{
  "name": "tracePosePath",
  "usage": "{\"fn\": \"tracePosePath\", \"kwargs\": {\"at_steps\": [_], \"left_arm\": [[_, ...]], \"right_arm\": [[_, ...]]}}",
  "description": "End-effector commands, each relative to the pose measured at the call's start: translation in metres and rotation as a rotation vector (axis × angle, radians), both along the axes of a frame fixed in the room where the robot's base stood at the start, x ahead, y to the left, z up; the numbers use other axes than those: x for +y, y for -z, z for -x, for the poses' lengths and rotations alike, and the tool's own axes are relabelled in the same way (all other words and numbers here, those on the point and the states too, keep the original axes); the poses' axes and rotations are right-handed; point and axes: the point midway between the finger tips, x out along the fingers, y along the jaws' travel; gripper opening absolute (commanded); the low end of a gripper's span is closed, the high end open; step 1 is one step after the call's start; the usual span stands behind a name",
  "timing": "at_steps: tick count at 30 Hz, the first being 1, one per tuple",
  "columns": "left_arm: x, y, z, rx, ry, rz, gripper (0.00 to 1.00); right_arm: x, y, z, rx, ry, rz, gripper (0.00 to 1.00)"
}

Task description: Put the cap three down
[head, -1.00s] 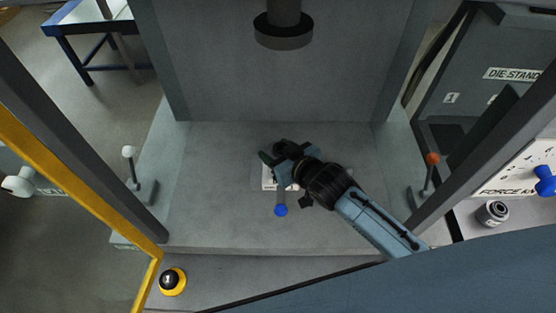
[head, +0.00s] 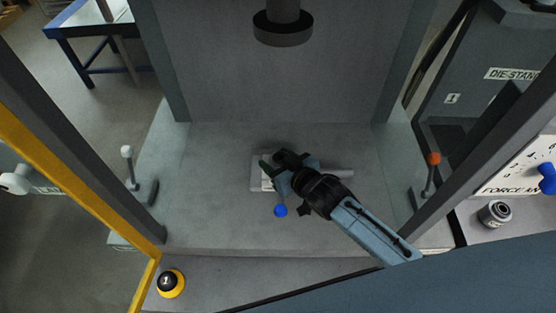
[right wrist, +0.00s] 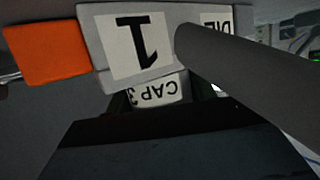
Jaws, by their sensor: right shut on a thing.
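My right gripper (head: 278,172) reaches in from the lower right over the press bed and is shut. It hides most of what it holds in the head view. In the right wrist view a small pale piece with an upside-down "CAP 3" label, the cap three (right wrist: 155,93), shows between the dark gripper parts. Just beyond it is a grey die block (right wrist: 180,42) with a "1" label and part of a "DIE" label. The die block also shows in the head view (head: 257,184), partly under my gripper. I cannot tell whether cap and die touch. My left gripper is out of view.
The press ram (head: 283,30) hangs above the bed (head: 210,215). A blue knob (head: 281,210) is just in front of my gripper. Levers with a white knob (head: 127,152) and an orange knob (head: 434,158) stand at the sides. The bed is clear left and right.

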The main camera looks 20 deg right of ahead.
Motion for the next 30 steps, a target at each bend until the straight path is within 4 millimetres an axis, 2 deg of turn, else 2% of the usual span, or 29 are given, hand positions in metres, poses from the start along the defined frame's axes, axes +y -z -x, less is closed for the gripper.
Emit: {"fn": "tracePosePath", "kwargs": {"at_steps": [1, 2, 3, 7, 16, 20, 23, 30], "left_arm": [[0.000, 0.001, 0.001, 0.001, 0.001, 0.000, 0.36], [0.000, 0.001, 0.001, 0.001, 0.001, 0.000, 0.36], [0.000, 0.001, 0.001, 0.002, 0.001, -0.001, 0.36], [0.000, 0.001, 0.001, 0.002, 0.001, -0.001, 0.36], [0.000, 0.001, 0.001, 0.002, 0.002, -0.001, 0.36], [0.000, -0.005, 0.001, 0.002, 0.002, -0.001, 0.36], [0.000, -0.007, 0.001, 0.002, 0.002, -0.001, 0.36], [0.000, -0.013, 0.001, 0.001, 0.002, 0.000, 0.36]], "right_arm": [[-0.001, 0.014, 0.006, 0.031, 0.001, 0.017, 0.22], [-0.001, 0.014, 0.006, 0.032, 0.000, 0.017, 0.22], [-0.001, 0.016, 0.007, 0.036, 0.000, 0.018, 0.59], [-0.001, 0.017, 0.008, 0.038, -0.002, 0.018, 0.76], [0.001, 0.015, 0.008, 0.037, -0.003, 0.011, 0.76], [0.001, 0.004, 0.008, 0.036, -0.002, 0.010, 0.76], [-0.004, -0.002, 0.020, 0.038, -0.001, 0.010, 0.76], [-0.022, -0.026, 0.064, 0.030, 0.000, 0.011, 0.76]]}}
